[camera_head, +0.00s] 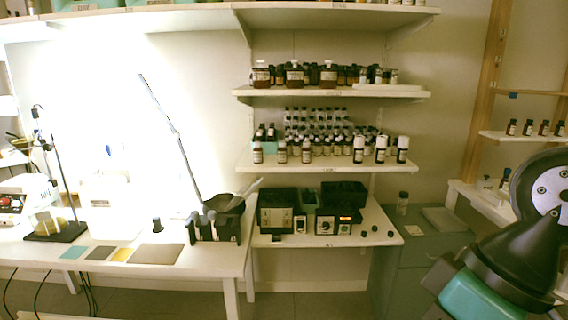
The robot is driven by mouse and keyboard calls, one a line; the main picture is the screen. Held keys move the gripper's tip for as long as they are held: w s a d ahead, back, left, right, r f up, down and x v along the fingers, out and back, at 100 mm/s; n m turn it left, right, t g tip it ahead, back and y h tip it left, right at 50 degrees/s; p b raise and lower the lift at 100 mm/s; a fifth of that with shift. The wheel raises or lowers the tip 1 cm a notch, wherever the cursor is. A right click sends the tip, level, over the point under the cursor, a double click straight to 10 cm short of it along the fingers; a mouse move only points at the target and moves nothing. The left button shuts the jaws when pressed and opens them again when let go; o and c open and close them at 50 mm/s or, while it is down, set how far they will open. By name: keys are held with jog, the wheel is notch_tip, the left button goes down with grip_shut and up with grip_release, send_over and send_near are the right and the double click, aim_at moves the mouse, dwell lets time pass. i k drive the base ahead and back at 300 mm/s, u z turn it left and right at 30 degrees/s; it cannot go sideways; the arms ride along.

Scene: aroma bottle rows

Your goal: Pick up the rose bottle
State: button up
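Many small bottles stand in rows on the wall shelves, and their labels are too small to read, so I cannot tell which one is the rose bottle. The middle shelf (300,164) holds a front row of dark bottles with white labels, such as a brown bottle (307,153) and a taller white-capped bottle (359,150). Rows of smaller bottles stand behind them. The upper shelf (300,91) holds larger brown jars (295,76). Part of my arm shows at the lower right, far from the shelves in the picture. My gripper is not in view.
A white bench (190,254) on the left carries a stand, flat coloured sheets and a black holder (215,228). Black boxes (275,209) sit on a lower table below the shelves. A grey cabinet (402,262) and a wooden rack (478,90) stand on the right.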

aim_at(306, 150)
jog(key=z, duration=0.05)
jog(key=i, duration=1.25)
jog(key=u, duration=0.55)
